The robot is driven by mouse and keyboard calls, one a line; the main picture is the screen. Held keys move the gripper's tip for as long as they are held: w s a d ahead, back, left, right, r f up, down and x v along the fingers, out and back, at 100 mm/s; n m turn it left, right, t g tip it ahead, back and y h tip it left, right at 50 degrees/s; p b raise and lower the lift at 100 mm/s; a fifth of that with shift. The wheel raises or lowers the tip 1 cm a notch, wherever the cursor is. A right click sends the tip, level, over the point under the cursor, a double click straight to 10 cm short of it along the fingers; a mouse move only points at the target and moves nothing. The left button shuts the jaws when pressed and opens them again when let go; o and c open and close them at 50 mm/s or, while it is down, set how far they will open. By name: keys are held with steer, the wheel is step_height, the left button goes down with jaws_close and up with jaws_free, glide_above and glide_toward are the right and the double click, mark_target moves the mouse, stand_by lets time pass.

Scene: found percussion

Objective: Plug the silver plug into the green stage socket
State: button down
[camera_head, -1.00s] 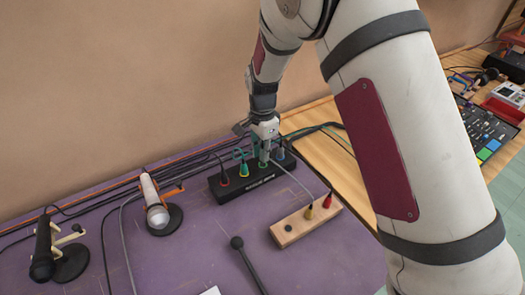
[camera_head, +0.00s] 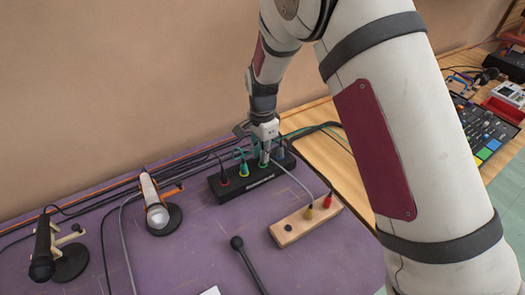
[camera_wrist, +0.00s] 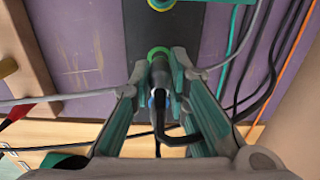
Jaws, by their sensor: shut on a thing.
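The black socket box (camera_head: 232,189) lies near the back edge of the purple cloth with a row of coloured sockets. The green stage socket (camera_head: 262,163) is directly under my gripper (camera_head: 265,149), and its green ring shows in the wrist view (camera_wrist: 152,52). My gripper is shut on the silver plug (camera_head: 264,158), which is upright over the green socket and appears to touch it. In the wrist view the plug lies against the ring between my fingers; how deep it sits cannot be told. Its grey cable (camera_head: 294,179) runs down to the right.
A wooden block (camera_head: 300,225) with yellow and red plugs lies in front. Two microphones (camera_head: 154,201) (camera_head: 42,248) stand left. A black mallet (camera_head: 246,258) lies nearby.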

mark_target(262, 149)
steer(key=shift+f+b, duration=0.35)
steer(key=shift+f, duration=0.75)
steer(key=c, duration=1.5)
jaws_free()
steer(key=shift+o, duration=0.2)
steer(key=shift+r, duration=0.1)
step_height(262, 149, up, 12)
steer(key=shift+f, duration=0.1)
